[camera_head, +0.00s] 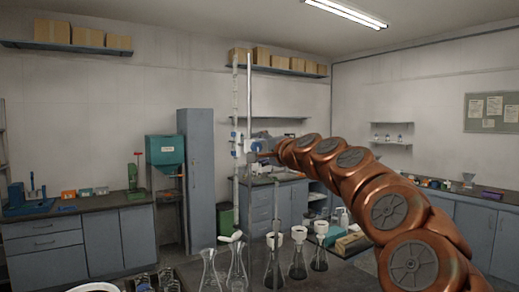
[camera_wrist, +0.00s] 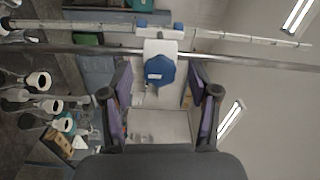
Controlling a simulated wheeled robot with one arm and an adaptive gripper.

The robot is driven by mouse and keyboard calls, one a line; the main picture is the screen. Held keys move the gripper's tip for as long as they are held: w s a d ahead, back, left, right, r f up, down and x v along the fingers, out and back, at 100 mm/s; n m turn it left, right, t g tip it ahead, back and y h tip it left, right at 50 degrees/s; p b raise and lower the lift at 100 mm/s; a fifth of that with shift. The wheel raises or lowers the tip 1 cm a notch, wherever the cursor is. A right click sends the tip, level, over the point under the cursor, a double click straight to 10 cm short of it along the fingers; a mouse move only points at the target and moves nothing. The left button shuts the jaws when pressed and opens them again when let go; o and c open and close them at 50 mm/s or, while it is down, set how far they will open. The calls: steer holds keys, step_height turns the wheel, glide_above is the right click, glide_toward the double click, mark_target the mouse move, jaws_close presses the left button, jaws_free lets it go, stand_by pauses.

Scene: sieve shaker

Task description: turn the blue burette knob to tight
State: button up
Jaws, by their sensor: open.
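The blue knob (camera_wrist: 160,71) sits on a white clamp block (camera_wrist: 160,47) on a metal rod (camera_wrist: 90,50) in the wrist view. The clear burette (camera_wrist: 230,34) runs beside the rod, with smaller blue parts on its clamp. In the head view the burette (camera_head: 235,110) stands upright, and the blue knob (camera_head: 256,146) is small beside my gripper. My gripper (camera_wrist: 160,93) is open. Its two fingers are spread on either side of the knob's line, apart from it, with a gap in between. The knob's tightness cannot be told.
Several glass flasks (camera_head: 237,270) stand on the near bench below, some with white funnels (camera_head: 321,228). A tall grey cabinet (camera_head: 197,180) and a teal machine (camera_head: 165,150) stand behind. Space around the knob's front looks clear.

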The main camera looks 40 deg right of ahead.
steer(key=s, duration=1.2)
steer(key=shift+a, duration=0.35)
